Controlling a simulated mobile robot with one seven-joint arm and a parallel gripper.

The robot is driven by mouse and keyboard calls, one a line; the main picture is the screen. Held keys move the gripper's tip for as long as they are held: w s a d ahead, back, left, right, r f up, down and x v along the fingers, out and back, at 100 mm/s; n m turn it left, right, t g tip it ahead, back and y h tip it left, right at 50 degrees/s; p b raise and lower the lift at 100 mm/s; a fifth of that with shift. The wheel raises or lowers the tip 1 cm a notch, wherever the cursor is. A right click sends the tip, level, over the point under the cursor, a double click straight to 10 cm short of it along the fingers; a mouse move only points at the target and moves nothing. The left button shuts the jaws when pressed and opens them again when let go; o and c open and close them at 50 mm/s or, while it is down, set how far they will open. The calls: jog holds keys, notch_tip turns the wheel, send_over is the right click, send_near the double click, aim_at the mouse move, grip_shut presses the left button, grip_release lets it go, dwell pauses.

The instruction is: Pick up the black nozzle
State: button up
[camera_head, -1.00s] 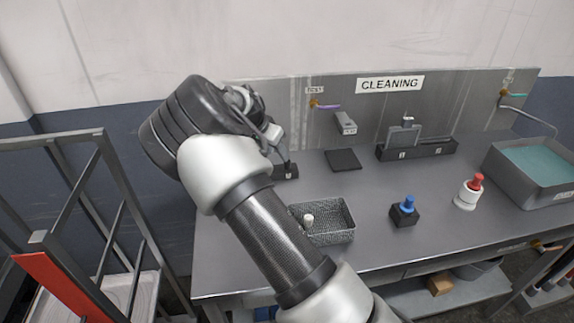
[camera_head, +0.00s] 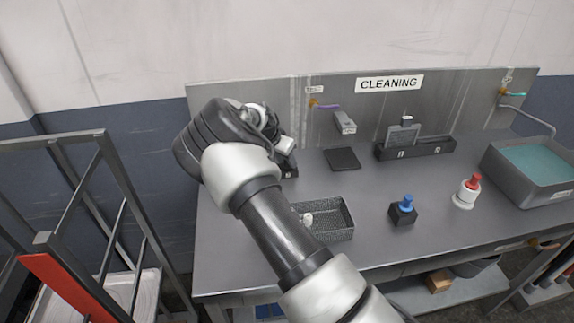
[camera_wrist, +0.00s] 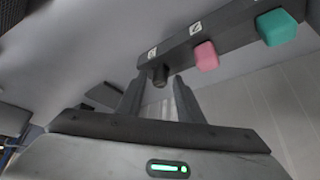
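The black nozzle (camera_wrist: 157,74) is a short dark cylinder at the near end of a dark holder bar (camera_wrist: 232,32) in the wrist view. A pink piece (camera_wrist: 205,56) and a teal piece (camera_wrist: 277,27) stick out of the same bar. My gripper (camera_wrist: 160,80) is open, with one finger on each side of the nozzle's line. The nozzle shows between the fingertips; I cannot tell whether they touch it. In the head view my arm covers the nozzle, and only the holder's end (camera_head: 290,172) shows beside my wrist.
The back panel (camera_head: 270,100) rises behind.

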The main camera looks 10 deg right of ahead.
grip_shut()
